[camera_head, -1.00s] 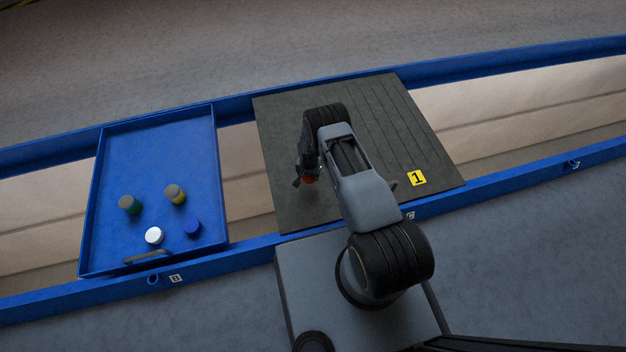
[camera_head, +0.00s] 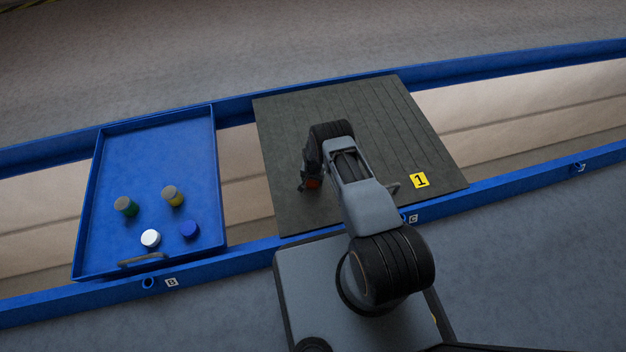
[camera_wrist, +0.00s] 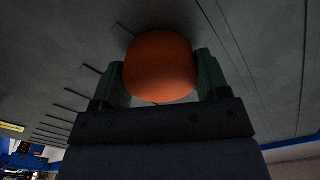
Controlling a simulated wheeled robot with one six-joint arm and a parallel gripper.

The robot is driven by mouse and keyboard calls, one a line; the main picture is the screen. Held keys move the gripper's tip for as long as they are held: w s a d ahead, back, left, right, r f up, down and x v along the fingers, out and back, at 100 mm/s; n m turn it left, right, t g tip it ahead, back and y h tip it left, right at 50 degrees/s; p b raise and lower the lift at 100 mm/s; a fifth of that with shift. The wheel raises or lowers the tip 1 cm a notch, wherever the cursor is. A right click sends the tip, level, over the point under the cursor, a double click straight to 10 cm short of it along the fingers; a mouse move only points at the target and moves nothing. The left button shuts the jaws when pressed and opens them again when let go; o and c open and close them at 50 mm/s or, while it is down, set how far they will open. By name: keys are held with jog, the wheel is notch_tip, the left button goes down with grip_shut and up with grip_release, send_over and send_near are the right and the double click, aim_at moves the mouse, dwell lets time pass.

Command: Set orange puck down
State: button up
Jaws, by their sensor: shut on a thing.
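The orange puck (camera_wrist: 160,67) sits between the two fingers of my gripper (camera_wrist: 160,75) in the wrist view, and the gripper is shut on it. I cannot tell whether the puck touches the board.
A yellow label "1" (camera_head: 419,180) marks the board's right side. Blue rails (camera_head: 520,179) run along the front and back.

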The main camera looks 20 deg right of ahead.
jog(key=shift+f+b, duration=0.3)
jog(key=o, duration=1)
jog(key=shift+r, duration=0.15)
